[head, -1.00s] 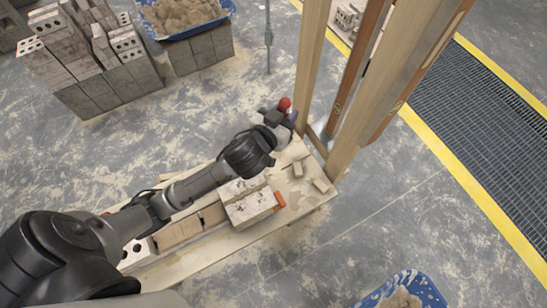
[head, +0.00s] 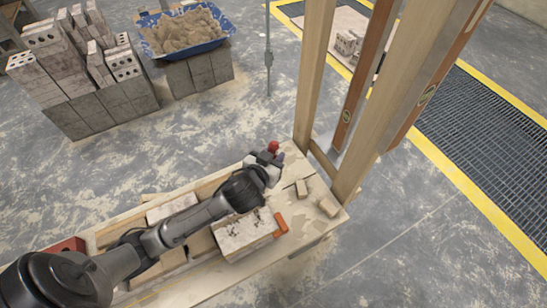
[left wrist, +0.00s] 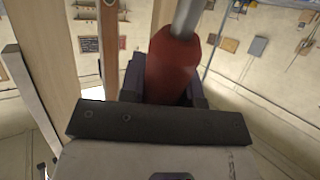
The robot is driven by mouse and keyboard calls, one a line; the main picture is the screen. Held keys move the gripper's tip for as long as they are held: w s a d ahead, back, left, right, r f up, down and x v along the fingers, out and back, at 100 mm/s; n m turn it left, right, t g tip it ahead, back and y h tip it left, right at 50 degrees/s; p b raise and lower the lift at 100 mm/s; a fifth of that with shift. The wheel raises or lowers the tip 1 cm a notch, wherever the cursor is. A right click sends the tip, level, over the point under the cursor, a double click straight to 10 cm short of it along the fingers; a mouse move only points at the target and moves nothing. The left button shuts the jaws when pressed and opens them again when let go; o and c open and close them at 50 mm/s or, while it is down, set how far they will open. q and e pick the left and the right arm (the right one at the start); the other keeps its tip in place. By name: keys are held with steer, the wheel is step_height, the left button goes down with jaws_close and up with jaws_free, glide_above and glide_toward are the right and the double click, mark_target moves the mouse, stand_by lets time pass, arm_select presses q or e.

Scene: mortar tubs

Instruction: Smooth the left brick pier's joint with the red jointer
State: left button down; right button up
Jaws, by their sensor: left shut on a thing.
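My left gripper (head: 273,157) is shut on the red jointer (head: 272,147) above the far part of the wooden bench. In the left wrist view the jointer's red handle (left wrist: 172,65) stands between the dark fingers, with its grey metal rod (left wrist: 187,18) running up out of frame. My arm partly covers the bricks on the left of the bench. I cannot tell which stack is the left pier. My right gripper is not in view.
Behind are brick stacks (head: 95,100) and a blue mortar tub (head: 190,44). The floor between is clear.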

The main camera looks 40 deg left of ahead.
arm_select(q)
step_height(320, 180, down, 7)
steer(key=b, duration=0.6)
steer(key=shift+f, duration=0.15)
stand_by(0.6)
stand_by(0.4)
steer(key=shift+f, duration=0.85)
stand_by(0.8)
